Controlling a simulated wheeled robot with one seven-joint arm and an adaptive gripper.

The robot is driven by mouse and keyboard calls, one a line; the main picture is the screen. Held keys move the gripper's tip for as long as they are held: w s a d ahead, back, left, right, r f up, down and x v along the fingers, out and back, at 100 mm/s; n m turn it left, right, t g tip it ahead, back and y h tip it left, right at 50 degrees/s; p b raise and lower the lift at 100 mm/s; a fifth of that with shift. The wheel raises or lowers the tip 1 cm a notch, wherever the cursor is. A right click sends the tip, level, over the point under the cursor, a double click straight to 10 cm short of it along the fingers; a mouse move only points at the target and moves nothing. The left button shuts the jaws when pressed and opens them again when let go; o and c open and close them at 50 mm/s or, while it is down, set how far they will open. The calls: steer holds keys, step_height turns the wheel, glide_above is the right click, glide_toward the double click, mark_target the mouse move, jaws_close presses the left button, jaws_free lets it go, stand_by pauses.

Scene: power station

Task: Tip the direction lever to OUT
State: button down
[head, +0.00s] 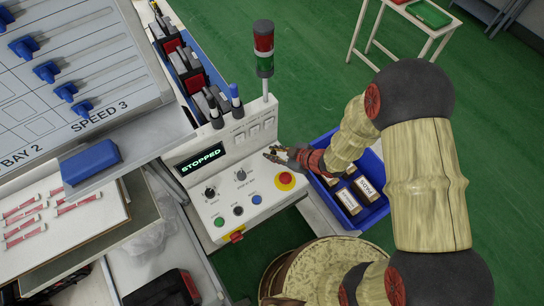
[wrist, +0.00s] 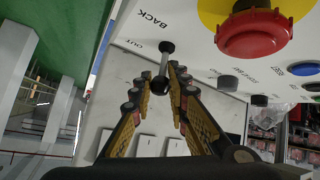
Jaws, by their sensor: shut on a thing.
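The direction lever (wrist: 164,64) is a short metal stem with a black base and a black ball end. It sticks out of the white control panel (head: 240,198) by the printed words OUT and BACK in the wrist view. My gripper (wrist: 160,82) has its fingers on both sides of the ball end and is shut on it. In the head view my gripper (head: 279,154) is at the panel's upper right edge, and its fingers mostly cover the lever. The lever's exact tilt is hard to tell. The panel's display (head: 202,159) reads STOPPED.
A red stop button (head: 285,179) on a yellow ring is close to my gripper. Knobs and coloured buttons (head: 238,210) are lower on the panel. A red-green signal light (head: 264,50) rises behind. A blue bin (head: 345,213) with small boxes is to the right, under my arm.

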mark_target(285, 177)
steer(key=t+y+b, duration=0.1)
steer(key=b, duration=0.2)
steer(key=s+d+f+t+y+b, duration=0.1)
steer(key=b, duration=0.2)
steer(key=shift+s+n, duration=0.1)
steer(key=shift+n, duration=0.2)
steer(key=b, duration=0.1)
steer(key=t+y+b, duration=0.1)
steer(key=b, duration=0.1)
steer(key=shift+s+d, duration=0.15)
steer(key=shift+s, duration=0.1)
steer(key=shift+r, duration=0.15)
